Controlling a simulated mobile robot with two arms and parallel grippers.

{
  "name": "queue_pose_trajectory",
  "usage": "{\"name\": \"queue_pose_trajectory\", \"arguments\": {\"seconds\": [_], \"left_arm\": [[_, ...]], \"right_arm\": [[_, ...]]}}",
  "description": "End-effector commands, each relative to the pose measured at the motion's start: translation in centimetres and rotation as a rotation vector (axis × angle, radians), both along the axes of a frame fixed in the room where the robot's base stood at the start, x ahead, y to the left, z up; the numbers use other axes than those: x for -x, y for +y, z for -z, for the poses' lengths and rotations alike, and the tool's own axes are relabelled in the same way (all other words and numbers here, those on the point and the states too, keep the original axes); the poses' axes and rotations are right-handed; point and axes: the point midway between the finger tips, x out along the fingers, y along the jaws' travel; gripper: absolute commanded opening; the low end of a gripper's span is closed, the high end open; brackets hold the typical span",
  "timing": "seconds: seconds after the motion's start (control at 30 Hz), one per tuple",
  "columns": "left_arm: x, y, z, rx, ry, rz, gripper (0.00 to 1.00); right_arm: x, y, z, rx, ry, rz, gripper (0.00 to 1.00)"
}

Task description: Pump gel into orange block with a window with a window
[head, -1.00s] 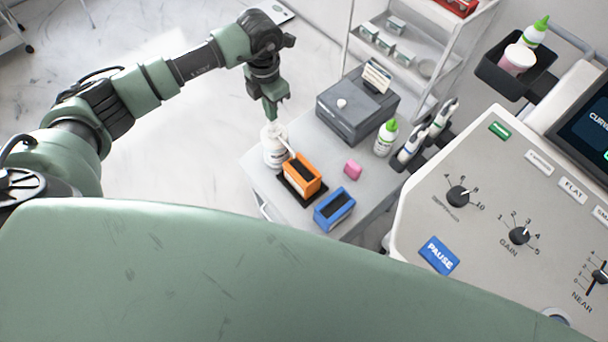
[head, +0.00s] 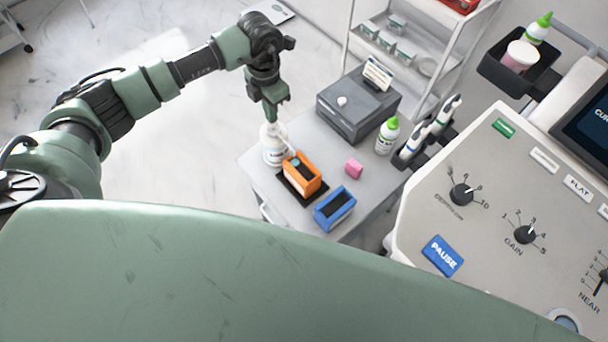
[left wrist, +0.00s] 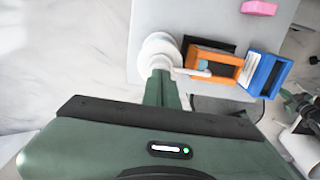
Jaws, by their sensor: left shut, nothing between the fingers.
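A white pump bottle (head: 274,152) stands on the small grey table, its nozzle pointing toward the orange block with a window (head: 305,177). The block sits on a black pad (head: 290,193). A small pale blue blob, seemingly gel (left wrist: 204,65), shows in its dark window near the nozzle tip. My left gripper (head: 271,117) is shut and empty, pointing down right over the pump head; in the left wrist view its fingers cover part of the bottle top (left wrist: 158,48). I cannot tell how firmly they touch. My right gripper is not in view.
A blue block with a window (head: 335,208) and a pink block (head: 354,168) sit to the right. A green-capped bottle (head: 387,137) and a dark grey box (head: 358,105) stand behind. A console (head: 500,220) fills the right side.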

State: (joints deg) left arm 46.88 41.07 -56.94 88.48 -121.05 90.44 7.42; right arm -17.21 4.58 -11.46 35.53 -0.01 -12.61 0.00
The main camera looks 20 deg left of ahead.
Motion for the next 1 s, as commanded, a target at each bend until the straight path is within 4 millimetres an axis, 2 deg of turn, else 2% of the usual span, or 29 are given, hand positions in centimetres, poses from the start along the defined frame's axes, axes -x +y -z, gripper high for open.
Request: {"name": "queue_pose_trajectory", "arguments": {"seconds": [0.33,0.57,1.0], "left_arm": [[0.0,0.0,1.5,-0.001,0.001,0.000,0.00],[0.1,0.0,1.3,-0.001,0.003,0.000,0.00],[0.1,0.0,-1.0,-0.002,0.003,0.000,0.00]], "right_arm": [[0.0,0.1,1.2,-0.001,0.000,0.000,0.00],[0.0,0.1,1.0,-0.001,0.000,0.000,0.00],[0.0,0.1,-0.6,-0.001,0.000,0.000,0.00]]}}
